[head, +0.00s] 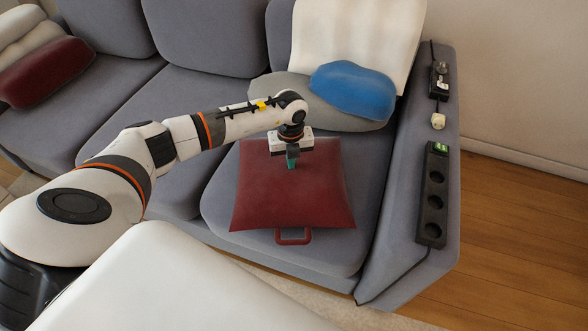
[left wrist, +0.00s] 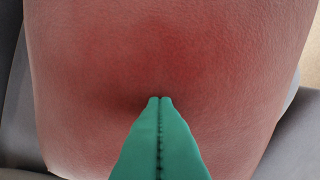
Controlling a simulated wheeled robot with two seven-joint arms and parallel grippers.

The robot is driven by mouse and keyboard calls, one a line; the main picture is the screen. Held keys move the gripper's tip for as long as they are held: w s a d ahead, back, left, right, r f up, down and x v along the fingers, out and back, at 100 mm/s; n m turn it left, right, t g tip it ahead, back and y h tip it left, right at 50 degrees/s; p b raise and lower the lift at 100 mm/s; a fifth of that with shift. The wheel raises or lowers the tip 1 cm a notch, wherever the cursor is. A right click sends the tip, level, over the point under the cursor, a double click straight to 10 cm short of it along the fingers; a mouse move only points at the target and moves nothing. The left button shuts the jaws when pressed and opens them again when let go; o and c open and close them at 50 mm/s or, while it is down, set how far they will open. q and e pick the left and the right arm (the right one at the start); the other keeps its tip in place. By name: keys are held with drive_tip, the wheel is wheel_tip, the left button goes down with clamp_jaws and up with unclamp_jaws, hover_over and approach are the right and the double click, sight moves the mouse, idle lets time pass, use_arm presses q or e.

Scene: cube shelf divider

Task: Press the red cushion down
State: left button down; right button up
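The red cushion (head: 292,195) lies flat on the right seat of the grey sofa, with a red handle loop at its front edge. It fills most of the left wrist view (left wrist: 200,60). My left gripper (head: 292,163) is over the rear middle of the cushion, pointing down. Its green fingertips (left wrist: 160,100) are together with nothing between them. The tips are at or very near the cushion surface, where a darker patch shows beside them; I cannot tell for sure whether they touch. My right gripper is not in view.
A blue cushion (head: 353,91), a grey cushion (head: 300,97) and a white cushion (head: 358,35) are behind the red one. A black power strip (head: 433,195) and a white plug (head: 438,121) lie on the right armrest. A dark red cushion (head: 45,72) is at far left.

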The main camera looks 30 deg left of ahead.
use_arm(q)
drive_tip(key=shift+s+d+f, duration=0.1)
drive_tip(key=shift+s+f, duration=0.1)
drive_tip(key=shift+f, duration=0.1)
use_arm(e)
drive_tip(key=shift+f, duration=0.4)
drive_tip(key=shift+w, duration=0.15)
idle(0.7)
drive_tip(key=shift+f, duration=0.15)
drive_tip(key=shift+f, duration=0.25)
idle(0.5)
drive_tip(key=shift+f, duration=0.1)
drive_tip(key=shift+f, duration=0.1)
use_arm(q)
drive_tip(key=shift+r+p, duration=0.25)
drive_tip(key=shift+p, duration=0.15)
